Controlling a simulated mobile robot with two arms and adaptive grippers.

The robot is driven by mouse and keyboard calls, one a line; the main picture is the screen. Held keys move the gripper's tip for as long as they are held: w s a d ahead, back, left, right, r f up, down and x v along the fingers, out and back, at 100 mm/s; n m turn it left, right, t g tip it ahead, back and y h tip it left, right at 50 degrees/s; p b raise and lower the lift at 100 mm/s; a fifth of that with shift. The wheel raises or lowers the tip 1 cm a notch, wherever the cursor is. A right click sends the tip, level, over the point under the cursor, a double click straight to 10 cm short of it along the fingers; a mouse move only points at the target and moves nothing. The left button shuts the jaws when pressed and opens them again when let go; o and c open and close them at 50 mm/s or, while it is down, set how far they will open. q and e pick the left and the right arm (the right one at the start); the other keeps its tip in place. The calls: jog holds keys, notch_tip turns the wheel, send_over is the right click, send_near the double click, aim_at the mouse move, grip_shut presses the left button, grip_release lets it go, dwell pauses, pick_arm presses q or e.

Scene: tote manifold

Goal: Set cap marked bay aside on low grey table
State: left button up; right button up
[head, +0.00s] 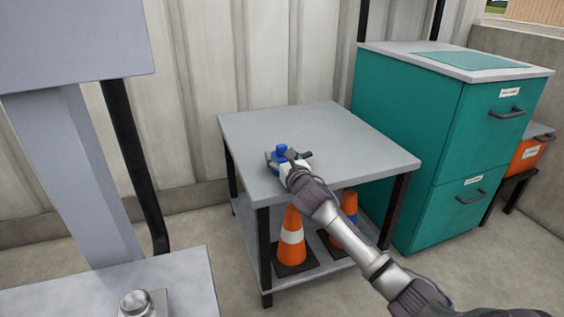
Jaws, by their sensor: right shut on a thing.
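The low grey table (335,128) stands in the middle of the head view, with black legs and a lower shelf. My right gripper (285,157) is over the left part of its top and is shut on a small blue cap (281,149). The fingers hide part of the cap. I cannot tell whether the cap touches the tabletop, and no marking on it can be read. My left gripper is not in view.
A corrugated wall (260,50) is behind. The rest of the tabletop is clear.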

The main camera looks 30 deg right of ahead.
jog(key=shift+r, duration=0.15)
jog(key=o, duration=1.3)
jog(key=shift+f, duration=0.2)
